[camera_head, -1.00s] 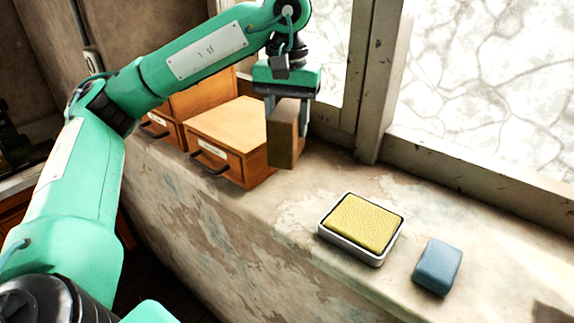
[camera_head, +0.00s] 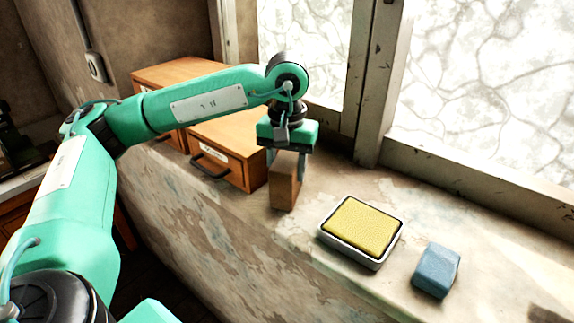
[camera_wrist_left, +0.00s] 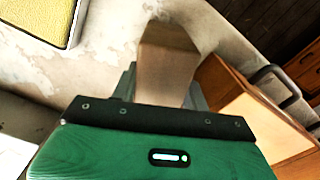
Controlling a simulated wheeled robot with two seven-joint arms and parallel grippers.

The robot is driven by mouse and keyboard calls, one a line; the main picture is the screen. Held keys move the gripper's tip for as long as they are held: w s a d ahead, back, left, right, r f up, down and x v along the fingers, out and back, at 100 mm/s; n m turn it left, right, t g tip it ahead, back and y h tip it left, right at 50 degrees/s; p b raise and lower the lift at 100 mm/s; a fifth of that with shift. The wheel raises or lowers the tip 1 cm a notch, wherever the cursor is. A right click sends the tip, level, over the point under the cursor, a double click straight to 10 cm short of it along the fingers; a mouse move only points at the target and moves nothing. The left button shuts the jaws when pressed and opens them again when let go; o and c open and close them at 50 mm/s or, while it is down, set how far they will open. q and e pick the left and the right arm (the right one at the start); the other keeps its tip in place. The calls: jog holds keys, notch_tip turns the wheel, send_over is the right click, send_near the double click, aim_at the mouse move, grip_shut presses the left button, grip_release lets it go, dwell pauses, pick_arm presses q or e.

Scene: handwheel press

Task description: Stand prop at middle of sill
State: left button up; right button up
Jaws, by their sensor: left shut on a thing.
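The prop is a brown wooden block (camera_head: 285,187), upright between the fingers of my left gripper (camera_head: 287,160). My left gripper points down and is shut on the block's upper part. The block is over the stone sill (camera_head: 232,200), between the wooden drawer box and the yellow-padded tray. Its lower end is at or just above the sill; I cannot tell whether it touches. In the left wrist view the block (camera_wrist_left: 167,65) stretches away from the gripper (camera_wrist_left: 163,90) toward the sill. My right gripper is not in view.
A metal tray with a yellow pad (camera_head: 362,226) lies right of the block, and a blue block (camera_head: 436,270) lies further right. Wooden drawer boxes (camera_head: 228,150) stand close on the left. The window frame (camera_head: 382,90) rises behind the sill.

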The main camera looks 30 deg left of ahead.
pick_arm(q)
jog(key=shift+f, duration=0.15)
jog(key=o, duration=1.2)
jog(key=shift+r, duration=0.2)
notch_tip(320, 180, up, 5)
jog(key=shift+r+b, duration=0.2)
jog(key=shift+b, duration=0.75)
notch_tip(320, 180, up, 5)
jog(key=shift+r, duration=0.1)
jog(key=shift+r+p, duration=0.35)
jog(key=shift+r, duration=0.35)
